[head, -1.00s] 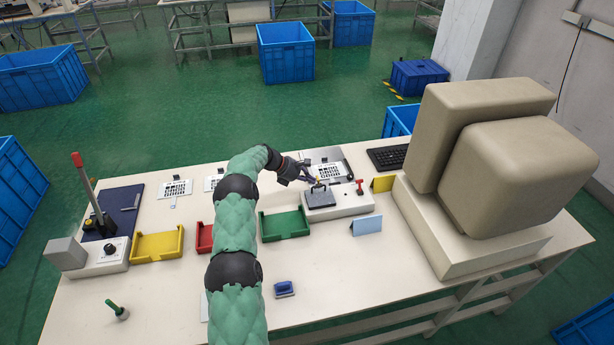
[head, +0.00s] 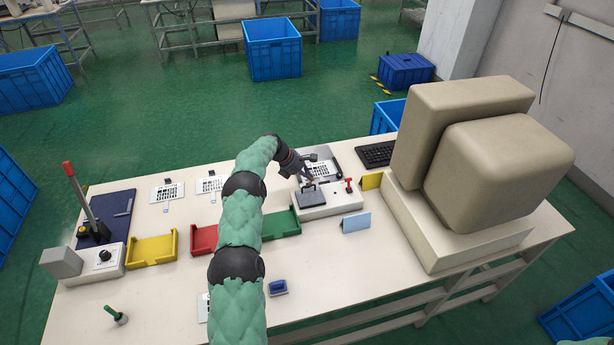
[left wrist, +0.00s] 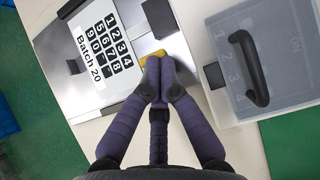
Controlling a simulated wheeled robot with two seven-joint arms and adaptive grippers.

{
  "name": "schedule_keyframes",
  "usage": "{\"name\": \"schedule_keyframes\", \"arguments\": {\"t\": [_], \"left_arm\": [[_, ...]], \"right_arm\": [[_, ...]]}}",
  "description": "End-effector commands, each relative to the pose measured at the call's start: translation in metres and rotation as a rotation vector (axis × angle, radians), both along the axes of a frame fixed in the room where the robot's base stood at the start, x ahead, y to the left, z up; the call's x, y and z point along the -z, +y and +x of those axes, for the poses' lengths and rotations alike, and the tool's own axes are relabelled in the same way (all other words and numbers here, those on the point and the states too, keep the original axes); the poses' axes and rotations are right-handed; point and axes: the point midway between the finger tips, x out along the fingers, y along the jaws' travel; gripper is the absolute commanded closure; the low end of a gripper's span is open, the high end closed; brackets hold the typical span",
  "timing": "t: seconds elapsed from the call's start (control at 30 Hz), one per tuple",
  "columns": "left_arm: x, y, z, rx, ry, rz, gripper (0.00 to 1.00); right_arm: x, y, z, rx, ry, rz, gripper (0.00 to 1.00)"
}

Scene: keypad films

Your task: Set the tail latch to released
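My left gripper (head: 311,178) is over the far side of the table, between a metal plate bearing a keypad film (head: 323,169) and a pale box with a handled lid (head: 312,195). In the left wrist view its purple fingers (left wrist: 160,68) are drawn together at the tips. A small yellow piece (left wrist: 152,57), perhaps the tail latch, is right at the fingertips, by the edge of the "Batch 20" film (left wrist: 105,47). I cannot tell if it is gripped or only touched, nor its setting. The clear lid with a black handle (left wrist: 248,68) is to the right. My right gripper is not in view.
A red lever (head: 349,185) stands on the box. Yellow (head: 152,250), red (head: 204,239) and green (head: 281,224) trays line the table. A tall red-handled lever (head: 80,195) is at left, a large beige machine (head: 490,160) at right.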

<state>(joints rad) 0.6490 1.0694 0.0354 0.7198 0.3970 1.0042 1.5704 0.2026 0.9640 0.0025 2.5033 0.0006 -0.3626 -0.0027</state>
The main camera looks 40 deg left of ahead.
Motion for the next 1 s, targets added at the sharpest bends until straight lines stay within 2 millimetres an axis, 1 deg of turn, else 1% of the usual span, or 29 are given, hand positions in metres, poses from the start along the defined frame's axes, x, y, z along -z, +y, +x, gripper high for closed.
{"name": "schedule_keyframes", "arguments": {"t": [0.4,0.8,0.87,1.0], "left_arm": [[-0.016,0.0,0.0,-0.001,-0.001,0.001,1.0],[-0.018,0.0,0.0,0.0,0.0,0.0,1.0],[-0.021,0.001,-0.001,0.0,-0.001,0.001,1.0],[-0.035,0.002,-0.005,0.002,-0.001,0.001,1.0]], "right_arm": [[-0.009,0.0,0.0,0.0,0.0,0.0,0.6],[-0.01,0.0,0.0,0.0,0.0,0.0,0.6],[-0.012,0.0,0.0,0.0,0.0,0.0,0.6],[-0.023,0.0,0.0,0.0,0.0,0.0,0.6]]}}
